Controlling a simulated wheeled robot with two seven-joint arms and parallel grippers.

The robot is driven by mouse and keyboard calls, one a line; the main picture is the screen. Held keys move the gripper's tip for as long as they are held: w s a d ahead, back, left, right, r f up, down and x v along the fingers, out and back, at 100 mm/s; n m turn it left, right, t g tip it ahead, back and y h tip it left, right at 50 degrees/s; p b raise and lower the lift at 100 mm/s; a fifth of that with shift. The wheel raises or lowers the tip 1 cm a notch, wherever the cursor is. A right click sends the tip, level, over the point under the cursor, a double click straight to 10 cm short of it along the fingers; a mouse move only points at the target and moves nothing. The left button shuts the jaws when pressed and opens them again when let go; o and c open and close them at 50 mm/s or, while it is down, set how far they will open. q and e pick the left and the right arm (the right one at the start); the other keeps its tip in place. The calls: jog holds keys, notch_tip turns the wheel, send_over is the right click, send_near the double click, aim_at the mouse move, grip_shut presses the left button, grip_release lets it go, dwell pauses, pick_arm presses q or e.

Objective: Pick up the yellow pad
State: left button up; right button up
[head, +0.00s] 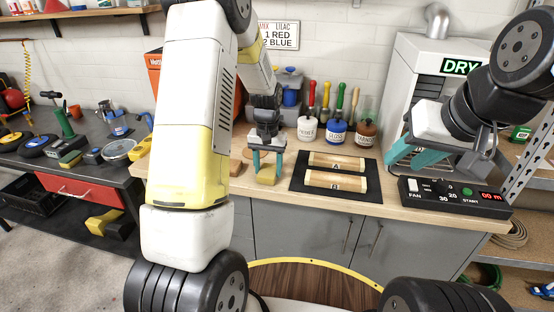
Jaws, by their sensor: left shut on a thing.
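The yellow pad (267,180) is in the head view, at the front left part of the wooden workbench. My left gripper (267,166) reaches down from above, and its two teal fingers are shut on the pad from either side. I cannot tell whether the pad touches the bench top. My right gripper (411,156) hangs over the right part of the bench, in front of the drying cabinet. It is seen from the side, so its finger gap is not clear.
Several colored jars with brushes, including a blue one (336,131), stand behind. A control box (455,196) sits at the right, before the dryer (423,60). My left arm hides part of the bench.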

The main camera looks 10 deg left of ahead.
aim_at(269, 171)
pick_arm(q)
jog(key=shift+r, duration=0.45)
jog(key=r, duration=0.2)
jog(key=shift+s+d+r, duration=0.15)
jog(key=shift+s+r, duration=0.1)
jog(key=shift+r, duration=0.15)
jog(key=s+d, duration=0.3)
jog(key=s, duration=0.4)
jog(key=s+d+r, duration=0.1)
jog(key=s+d, duration=0.2)
jog(key=s, duration=0.4)
jog(key=shift+s, duration=0.15)
jog(key=shift+r, duration=0.1)
